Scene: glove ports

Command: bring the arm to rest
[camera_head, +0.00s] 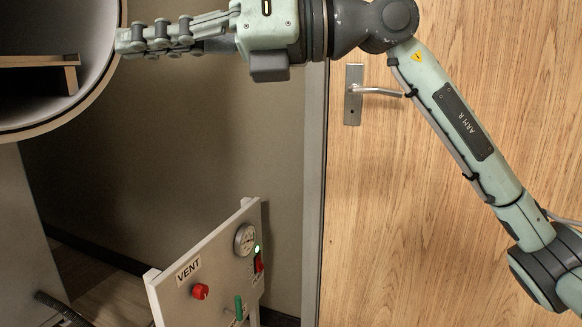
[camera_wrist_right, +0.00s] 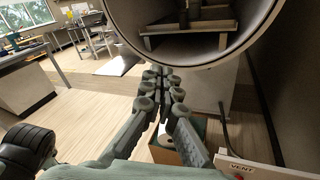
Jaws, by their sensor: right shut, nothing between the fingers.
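My right arm (camera_head: 466,122) comes in from the right in the head view and reaches left across the top, in front of the door. My right gripper (camera_head: 124,41) is shut and empty, with its fingertips close to the rim of the round port (camera_head: 100,87). Whether they touch the rim I cannot tell. In the right wrist view the gripper (camera_wrist_right: 158,76) points away from the camera, its fingertips below and left of the round port (camera_wrist_right: 262,40). My left gripper is in neither view.
A vent panel (camera_head: 217,262) with a red knob (camera_head: 200,291), gauge (camera_head: 245,239) and green lever (camera_head: 239,308) stands below the arm. A wooden door (camera_head: 375,210) with a handle (camera_head: 378,91) is behind. An open box (camera_wrist_right: 162,152) sits on the floor below the gripper; open floor (camera_wrist_right: 85,115) lies left.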

